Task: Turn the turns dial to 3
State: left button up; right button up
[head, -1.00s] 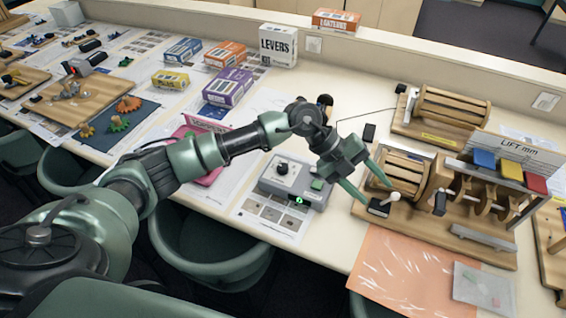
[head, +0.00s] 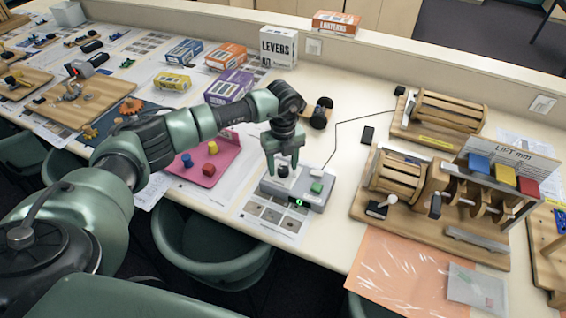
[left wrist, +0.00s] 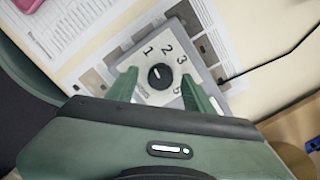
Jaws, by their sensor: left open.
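The turns dial (left wrist: 160,77) is a black round knob on a pale plate with the numbers 1, 2, 3 and 5 readable around it in the left wrist view. Its white mark seems to point toward the 1. In the head view the dial (head: 283,171) sits on the grey control box (head: 318,203). My left gripper (head: 283,164) is open above the box, pointing down. In the left wrist view its fingers (left wrist: 159,77) stand on either side of the dial, apart from it. Whether the tips are level with the knob is unclear. My right gripper is not in view.
A wooden cam machine (head: 440,225) stands to the right. A black cable runs behind the box.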

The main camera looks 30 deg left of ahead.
pick_arm(q)
jog(key=shift+f, duration=0.35)
grip_shut()
